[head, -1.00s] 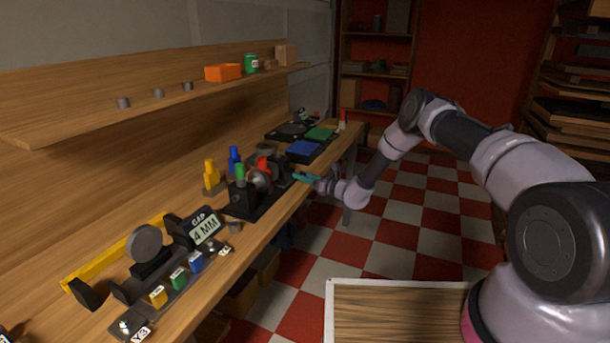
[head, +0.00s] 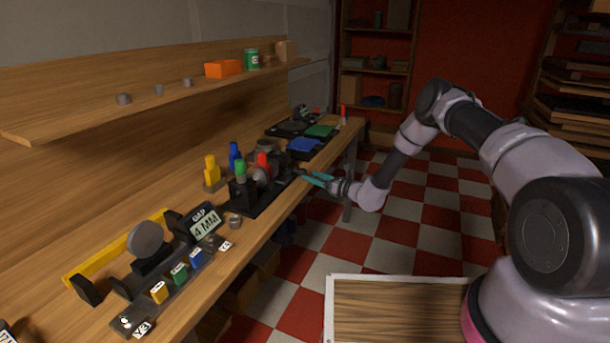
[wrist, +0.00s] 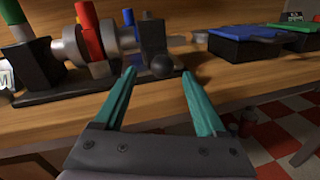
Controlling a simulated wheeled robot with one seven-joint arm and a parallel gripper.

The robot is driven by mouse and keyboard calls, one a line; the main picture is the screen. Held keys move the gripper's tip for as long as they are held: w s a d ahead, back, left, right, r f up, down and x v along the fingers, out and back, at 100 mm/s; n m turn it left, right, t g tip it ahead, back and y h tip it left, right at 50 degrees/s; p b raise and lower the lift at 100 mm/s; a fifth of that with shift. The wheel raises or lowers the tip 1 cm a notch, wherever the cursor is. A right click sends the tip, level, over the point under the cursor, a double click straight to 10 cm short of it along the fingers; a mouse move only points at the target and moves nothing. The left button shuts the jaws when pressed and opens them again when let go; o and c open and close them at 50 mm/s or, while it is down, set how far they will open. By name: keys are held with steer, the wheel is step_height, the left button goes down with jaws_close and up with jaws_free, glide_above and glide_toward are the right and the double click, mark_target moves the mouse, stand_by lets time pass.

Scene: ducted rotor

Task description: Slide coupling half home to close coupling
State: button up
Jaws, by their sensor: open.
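The coupling fixture is a black base with posts (head: 268,202), standing on the workbench. It carries grey round coupling parts (wrist: 100,40) with a red upright handle (wrist: 88,30) and a green upright peg (head: 241,168) beside it. In the wrist view a black ball knob (wrist: 162,67) sits at the fixture's right end, in front of a black post (wrist: 153,38). My gripper (wrist: 158,74) has its two teal fingers spread, with nothing between them. It is on the bench's front side, and the knob appears ahead of the fingertips. I cannot tell whether the coupling faces touch.
A blue-topped box (wrist: 245,35) and a green-topped one (head: 320,132) stand farther along the bench. Yellow (head: 211,172) and blue (head: 234,157) pegs stand behind the fixture. A "GAP 4 MM" display (head: 205,222) is nearer. The aisle over the checkered floor (head: 425,215) is open.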

steer(key=shift+v, duration=2.8)
steer(key=s+d+r+n+g+h, duration=0.1)
steer(key=s+r+n+g, duration=0.3)
steer(key=r, duration=0.6)
steer(key=s+d+r+n+g+h, duration=0.15)
steer(key=s+r+n, duration=0.3)
steer(key=r, duration=0.55)
steer(key=s+r+n+g, duration=0.35)
steer(key=r+n, duration=0.25)
steer(key=r, duration=0.4)
steer(key=s+d+r+n+t+h, duration=0.3)
steer(key=s+d+r, duration=0.5)
steer(key=s+d, duration=0.3)
steer(key=s+d+r+n+t+h, duration=0.4)
steer(key=s+d+r+h, duration=0.4)
steer(key=s, duration=0.9)
steer(key=d, duration=0.3)
steer(key=shift+d+n, duration=0.25)
steer(key=shift+n, duration=0.1)
